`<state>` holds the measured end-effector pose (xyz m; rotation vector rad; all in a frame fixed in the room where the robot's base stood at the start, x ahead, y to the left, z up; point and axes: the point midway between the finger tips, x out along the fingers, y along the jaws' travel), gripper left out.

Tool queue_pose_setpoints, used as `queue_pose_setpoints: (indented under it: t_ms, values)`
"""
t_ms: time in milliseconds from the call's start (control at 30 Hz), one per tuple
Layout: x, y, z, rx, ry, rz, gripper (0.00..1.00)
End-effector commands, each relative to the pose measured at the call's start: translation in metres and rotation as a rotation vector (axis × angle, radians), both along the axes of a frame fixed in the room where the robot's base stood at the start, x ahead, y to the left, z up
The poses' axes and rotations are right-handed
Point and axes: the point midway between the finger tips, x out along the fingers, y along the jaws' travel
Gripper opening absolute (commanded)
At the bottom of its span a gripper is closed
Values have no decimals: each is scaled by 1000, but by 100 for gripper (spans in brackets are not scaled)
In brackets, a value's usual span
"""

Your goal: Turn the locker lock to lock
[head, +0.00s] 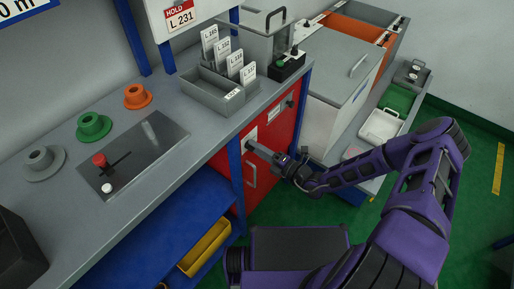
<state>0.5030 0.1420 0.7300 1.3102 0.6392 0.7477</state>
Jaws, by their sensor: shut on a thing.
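The red locker (271,171) stands under the right end of the grey bench, with a pale handle (251,175) on its front. My gripper (257,149) reaches in from the right on my purple arm. Its fingers are shut at the upper left of the red front, at a pale plate (250,138) where the lock seems to be. The lock itself is hidden by the fingers, and I cannot tell which way it is turned. The locker door looks flush with its frame.
The bench top (150,185) holds a grey card tray (222,90), a control panel (133,155) and several coloured hubs. Below it are a blue shelf (185,220) and a yellow bin (205,248). A grey-white cabinet (340,85) stands right of the locker. Green floor (480,200) is clear at right.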

Motion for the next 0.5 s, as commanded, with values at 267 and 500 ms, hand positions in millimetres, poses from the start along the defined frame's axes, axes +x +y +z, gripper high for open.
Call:
queue_pose_setpoints:
  t_ms: [267,500]
  values:
    - [0,0,-1,77,101,1,0]
    - [0,0,-1,102,133,1,0]
